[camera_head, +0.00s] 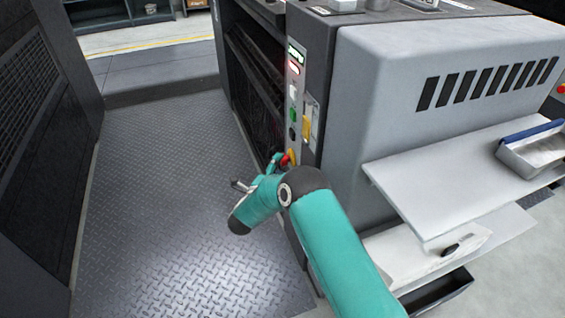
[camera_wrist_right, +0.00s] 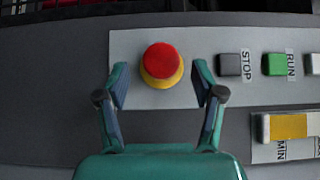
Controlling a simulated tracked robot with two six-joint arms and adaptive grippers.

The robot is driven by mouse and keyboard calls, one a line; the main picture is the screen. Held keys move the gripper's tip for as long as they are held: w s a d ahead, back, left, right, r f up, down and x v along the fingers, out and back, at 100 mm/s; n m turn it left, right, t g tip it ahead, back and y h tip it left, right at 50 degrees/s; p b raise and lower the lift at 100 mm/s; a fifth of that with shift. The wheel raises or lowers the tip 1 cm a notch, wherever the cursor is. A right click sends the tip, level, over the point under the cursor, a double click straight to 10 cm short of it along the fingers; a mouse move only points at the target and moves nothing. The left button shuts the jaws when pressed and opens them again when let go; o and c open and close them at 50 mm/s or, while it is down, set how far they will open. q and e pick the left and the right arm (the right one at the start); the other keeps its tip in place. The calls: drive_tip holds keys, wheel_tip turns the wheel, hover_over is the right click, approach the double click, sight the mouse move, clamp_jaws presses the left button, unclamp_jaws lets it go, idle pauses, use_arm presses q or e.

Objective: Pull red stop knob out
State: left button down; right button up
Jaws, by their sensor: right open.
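The red stop knob (camera_wrist_right: 161,60) sits on a yellow collar on a light grey panel (camera_wrist_right: 200,45) in the right wrist view. In the head view the red knob (camera_head: 285,160) shows small, low on the machine's narrow control strip. My right gripper (camera_wrist_right: 162,90) is open, with one teal finger on each side of the knob and a visible gap to it on both sides. It also shows in the head view (camera_head: 278,164), at the knob. How far the fingertips reach along the knob's depth is hard to tell. My left gripper is out of view.
A grey STOP button (camera_wrist_right: 230,64), a green RUN button (camera_wrist_right: 275,64) and a yellow switch (camera_wrist_right: 288,127) lie to the right of the knob in the wrist view. Grey shelves (camera_head: 440,170) jut out from the machine's right side. The ribbed metal floor (camera_head: 160,180) is clear.

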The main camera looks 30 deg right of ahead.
sight(283, 160)
drive_tip(key=shift+x, duration=2)
